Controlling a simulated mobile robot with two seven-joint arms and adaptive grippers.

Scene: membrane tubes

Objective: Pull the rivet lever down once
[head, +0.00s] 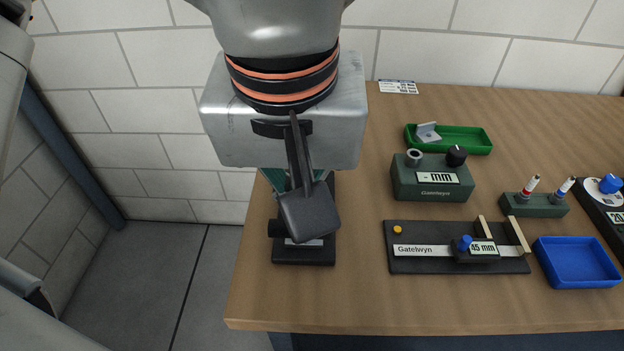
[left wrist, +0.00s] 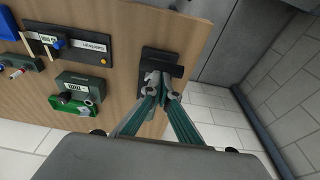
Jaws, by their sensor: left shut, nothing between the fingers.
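The rivet press stands at the table's near left corner, its black base (head: 304,255) showing in the head view. A dark bar (left wrist: 172,70), apparently its lever, crosses above the base in the left wrist view. A dark round end (head: 275,228) shows at the press's left in the head view. My left gripper (left wrist: 160,85) points down over the press with its teal fingers drawn together at the tips and empty. Its tips overlap the bar in the picture; I cannot tell whether they touch. My wrist hides most of the press in the head view. My right gripper is not in view.
Right of the press lie a black gauge board (head: 405,262), a green mm block (head: 432,188), a green tray (head: 486,140), a pen stand (head: 535,207) and a blue tray (head: 578,262). Left of the table is open floor, with a tiled wall behind.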

